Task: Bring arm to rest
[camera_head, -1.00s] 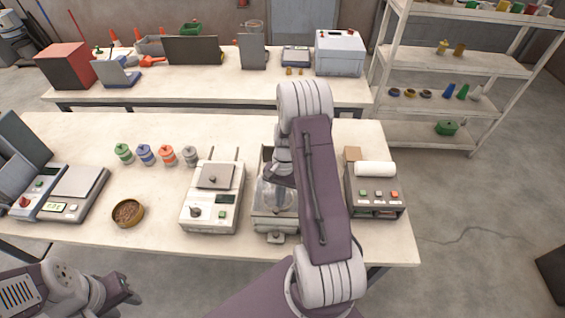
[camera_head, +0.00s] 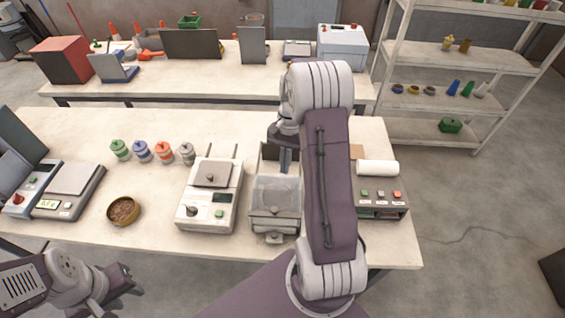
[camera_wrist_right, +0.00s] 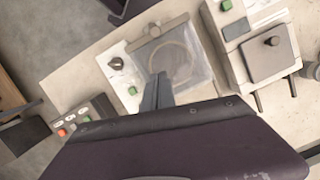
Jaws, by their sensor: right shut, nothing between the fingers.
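My right arm rises from the bottom of the head view, and its wrist bends down at the left of the upper link. My right gripper (camera_head: 286,168) is shut and empty above the back of a grey machine (camera_head: 273,224). In the right wrist view the closed fingertips (camera_wrist_right: 158,90) overlap the near edge of a clear, square sheet or cover on this machine (camera_wrist_right: 121,77). Contact cannot be told. My left gripper (camera_head: 124,290) hangs at the lower left, off the table's front edge, apart from everything; its jaw opening is unclear.
A white machine with a metal plate (camera_head: 208,213) stands left of the grey one, and a control box with a white roll (camera_head: 378,168) stands right. A bowl of pellets (camera_head: 124,211), several small jars (camera_head: 142,151) and a scale (camera_head: 72,180) are further left. A shelf (camera_head: 455,65) stands back right.

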